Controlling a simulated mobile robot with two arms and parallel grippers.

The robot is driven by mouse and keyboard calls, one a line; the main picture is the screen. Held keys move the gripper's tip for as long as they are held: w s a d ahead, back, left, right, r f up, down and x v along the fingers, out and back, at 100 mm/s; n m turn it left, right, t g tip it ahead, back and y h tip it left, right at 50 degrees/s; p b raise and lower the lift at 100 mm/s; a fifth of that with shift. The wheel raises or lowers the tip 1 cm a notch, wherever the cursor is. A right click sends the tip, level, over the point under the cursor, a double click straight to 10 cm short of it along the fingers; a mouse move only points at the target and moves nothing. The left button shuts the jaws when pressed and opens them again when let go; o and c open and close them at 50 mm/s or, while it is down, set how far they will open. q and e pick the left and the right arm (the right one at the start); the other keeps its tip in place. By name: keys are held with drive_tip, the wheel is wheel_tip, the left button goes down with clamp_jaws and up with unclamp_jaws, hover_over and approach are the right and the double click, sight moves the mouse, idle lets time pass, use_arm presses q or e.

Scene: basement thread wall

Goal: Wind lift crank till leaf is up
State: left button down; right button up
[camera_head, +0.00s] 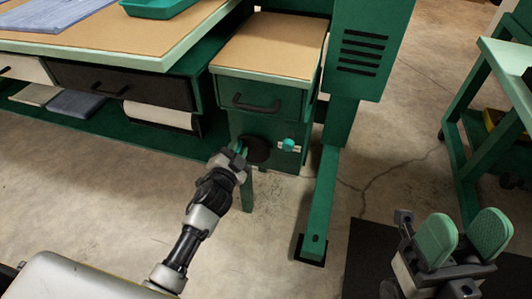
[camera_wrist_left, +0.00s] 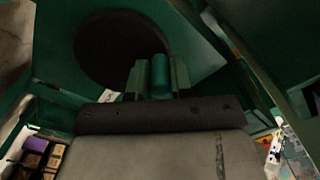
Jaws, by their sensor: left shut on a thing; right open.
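The lift crank shows as a dark round disc (camera_head: 258,150) on the green cabinet front under the small drawer. In the left wrist view the disc (camera_wrist_left: 105,48) is at the upper left, and a teal crank handle (camera_wrist_left: 160,76) stands between my left fingers. My left gripper (camera_head: 240,150) is shut on this handle, at the disc's left side in the head view. The tan-topped leaf (camera_head: 268,46) sits above the drawer, beside the main bench. My right gripper (camera_head: 463,238) is open and empty at the lower right, away from the crank.
A teal knob (camera_head: 288,145) on a pale plate sits just right of the disc. The main bench (camera_head: 100,42) with drawers is at the left. A green post (camera_head: 322,190) and vented cabinet (camera_head: 365,45) stand right of the crank. Another green bench (camera_head: 505,75) is at far right.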

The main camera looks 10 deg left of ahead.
sight(254, 142)
use_arm(q)
drive_tip(key=d, duration=0.1)
drive_tip(key=d+r, duration=0.1)
drive_tip(key=d, duration=0.2)
drive_tip(key=shift+s+d+r, duration=0.1)
drive_tip(key=shift+r, duration=0.2)
drive_tip(key=shift+f, duration=0.1)
drive_tip(key=c, duration=1)
unclamp_jaws()
drive_tip(key=shift+f, duration=0.1)
drive_tip(key=shift+a, duration=0.25)
drive_tip(key=shift+a+f+p, duration=0.1)
drive_tip(key=shift+a+p, duration=0.25)
drive_tip(key=shift+a, duration=0.15)
clamp_jaws()
